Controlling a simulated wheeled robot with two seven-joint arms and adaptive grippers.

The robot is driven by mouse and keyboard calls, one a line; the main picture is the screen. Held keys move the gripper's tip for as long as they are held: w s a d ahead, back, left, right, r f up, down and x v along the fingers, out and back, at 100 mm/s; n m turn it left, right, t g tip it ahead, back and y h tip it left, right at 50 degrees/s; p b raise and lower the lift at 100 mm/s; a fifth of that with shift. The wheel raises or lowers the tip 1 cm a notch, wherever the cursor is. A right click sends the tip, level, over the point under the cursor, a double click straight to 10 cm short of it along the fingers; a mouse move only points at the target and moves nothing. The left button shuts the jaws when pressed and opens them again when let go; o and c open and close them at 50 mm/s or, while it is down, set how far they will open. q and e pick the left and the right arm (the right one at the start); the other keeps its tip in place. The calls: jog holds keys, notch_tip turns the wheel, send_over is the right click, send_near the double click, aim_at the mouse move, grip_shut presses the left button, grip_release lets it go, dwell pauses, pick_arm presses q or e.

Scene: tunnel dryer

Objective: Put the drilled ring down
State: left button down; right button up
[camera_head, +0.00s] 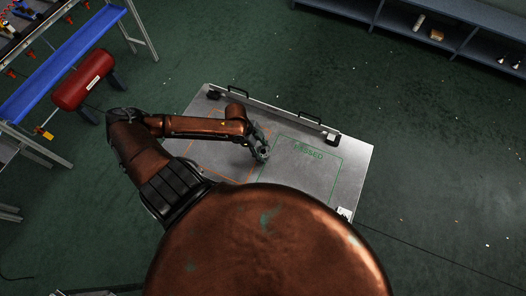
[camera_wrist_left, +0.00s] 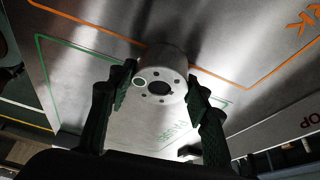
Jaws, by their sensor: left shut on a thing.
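The drilled ring (camera_wrist_left: 163,72) is a pale grey metal cylinder with a centre bore and several small holes in the face turned to the camera. My left gripper (camera_wrist_left: 161,80) is shut on it, one dark finger on each side. In the head view my left gripper (camera_head: 262,152) is over the steel table (camera_head: 357,165), near the left side of the green outline (camera_head: 338,172) marked PASSED. The ring is too small there to make out clearly. Whether it touches the table I cannot tell. My right gripper is not in view.
An orange outline (camera_head: 207,115) lies on the table's left half, partly under my arm. A raised rail with black handles (camera_head: 310,119) runs along the back edge. The green outline's inside is bare apart from its lettering. A red tank (camera_head: 83,80) stands to the left.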

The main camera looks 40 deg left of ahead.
pick_arm(q)
jog(key=shift+w, duration=0.1)
jog(key=c, duration=1.2)
grip_release()
jog(key=shift+c, duration=0.2)
jog(key=shift+o, duration=1.1)
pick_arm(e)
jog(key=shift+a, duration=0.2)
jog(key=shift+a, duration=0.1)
pick_arm(q)
jog(key=shift+r, duration=0.1)
jog(key=p+v, duration=0.1)
jog(key=v, duration=1.1)
jog(key=shift+p, duration=0.35)
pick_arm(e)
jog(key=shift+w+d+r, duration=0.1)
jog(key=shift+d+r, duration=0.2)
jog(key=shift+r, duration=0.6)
pick_arm(q)
jog(key=shift+d, duration=0.1)
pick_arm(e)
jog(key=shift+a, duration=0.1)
